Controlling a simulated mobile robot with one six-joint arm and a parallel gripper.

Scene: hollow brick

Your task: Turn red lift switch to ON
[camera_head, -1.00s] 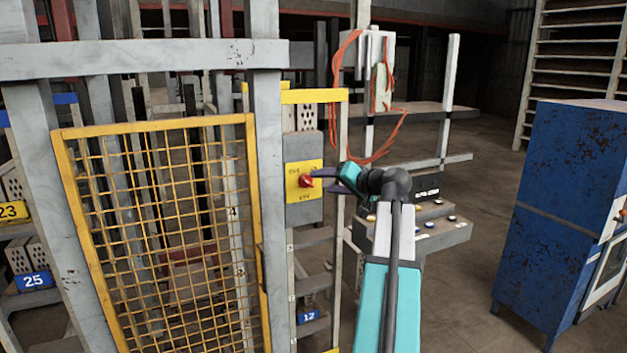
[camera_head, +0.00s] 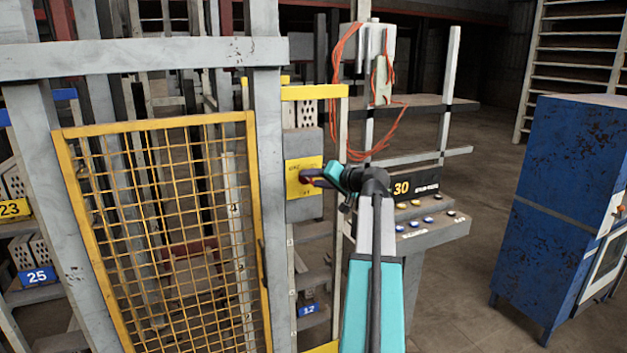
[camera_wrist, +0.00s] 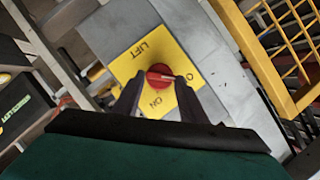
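The red lift switch (camera_wrist: 159,75) is a round knob on a yellow plate (camera_wrist: 140,55) with "LIFT" and "ON" lettering, mounted on a grey box. In the head view the yellow plate (camera_head: 292,180) is on the box right of the mesh gate, and my gripper (camera_head: 305,177) covers most of the knob. In the wrist view my gripper (camera_wrist: 160,82) has one dark finger on each side of the knob, with its tips close to the knob's sides. The fingers are apart. I cannot tell whether they touch the knob.
A yellow mesh gate (camera_head: 165,220) and grey posts stand left of the switch box. A control desk (camera_head: 430,228) with buttons and a "30" sign is just right of my arm. Orange cables (camera_head: 336,110) hang behind. A blue cabinet (camera_head: 562,215) stands at right, with clear floor before it.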

